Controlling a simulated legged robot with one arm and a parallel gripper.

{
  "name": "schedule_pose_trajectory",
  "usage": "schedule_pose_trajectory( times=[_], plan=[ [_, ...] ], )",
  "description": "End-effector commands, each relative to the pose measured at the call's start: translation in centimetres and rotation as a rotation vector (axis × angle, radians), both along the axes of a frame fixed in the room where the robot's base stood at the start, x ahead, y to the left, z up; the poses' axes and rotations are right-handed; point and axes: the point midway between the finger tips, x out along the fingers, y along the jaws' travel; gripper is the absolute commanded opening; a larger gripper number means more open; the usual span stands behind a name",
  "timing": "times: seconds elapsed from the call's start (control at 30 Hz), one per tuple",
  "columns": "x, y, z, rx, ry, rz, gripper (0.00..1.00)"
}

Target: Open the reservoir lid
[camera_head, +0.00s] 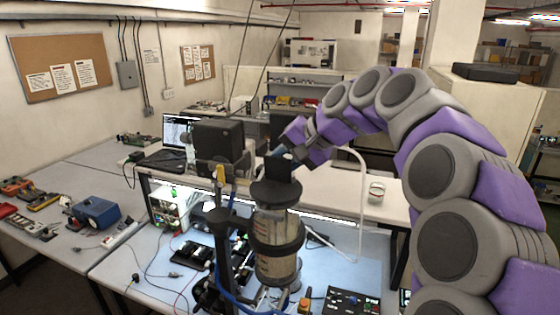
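The reservoir (277,250) is a clear upright cylinder with dark bands, standing in the middle of the view above the bench. Its dark lid (277,192) sits on top, with a black block-like part standing up from it. My grey and purple arm arches in from the right. My gripper (284,153) is at the top of the lid's raised part, close to it or touching. The fingers are small and dark against the lid part, so I cannot tell whether they are open or closed on it.
A black box-shaped device (218,140) on a stand is just left of the reservoir. A black control box (350,303) lies at the lower right. A white curved pipe (361,190) rises behind. A blue box (96,212) and tools lie on the left bench.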

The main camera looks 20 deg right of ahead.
Motion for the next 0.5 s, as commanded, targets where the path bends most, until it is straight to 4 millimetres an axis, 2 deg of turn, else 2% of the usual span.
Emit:
schedule_pose_trajectory(
  times=[0.4, 0.43, 0.5],
  plan=[
    [0.07, -0.08, 0.21, 0.005, -0.001, -0.003, 0.0],
    [0.07, -0.08, 0.21, 0.005, -0.001, -0.003, 0.31],
    [0.06, -0.08, 0.18, 0.004, 0.0, -0.003, 0.38]
  ],
)
